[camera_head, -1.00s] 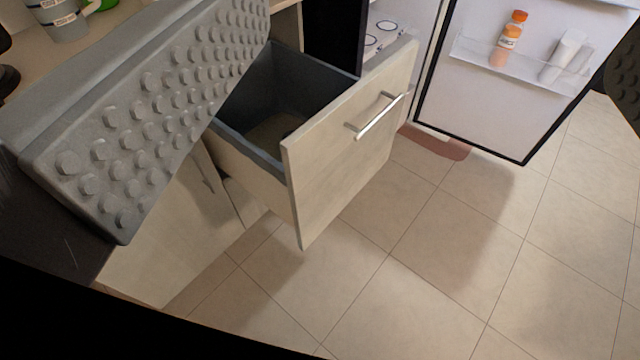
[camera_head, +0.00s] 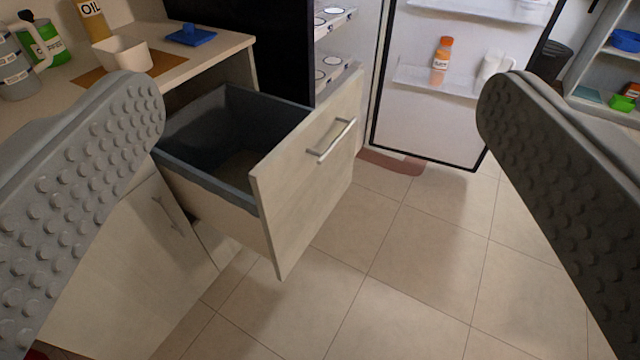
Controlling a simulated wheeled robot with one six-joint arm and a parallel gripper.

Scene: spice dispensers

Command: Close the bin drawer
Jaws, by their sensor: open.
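The bin drawer (camera_head: 308,175) is pulled well out from the counter, left of the picture's middle. It has a pale wood front with a metal bar handle (camera_head: 336,140) and a dark grey bin (camera_head: 222,130) inside, which looks empty. My gripper (camera_head: 322,105) is wide open, with one studded grey finger at the left and one at the right. The drawer shows between the fingers, farther away. Neither finger appears to touch it. The left finger hides part of the counter and the cabinet beside the drawer.
The counter (camera_head: 215,50) above holds a white cup (camera_head: 122,54), an oil bottle (camera_head: 93,20) and a blue item (camera_head: 191,35). An open fridge door (camera_head: 430,100) stands behind the drawer. Shelves (camera_head: 600,70) are at the far right. The tiled floor (camera_head: 420,270) in front is clear.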

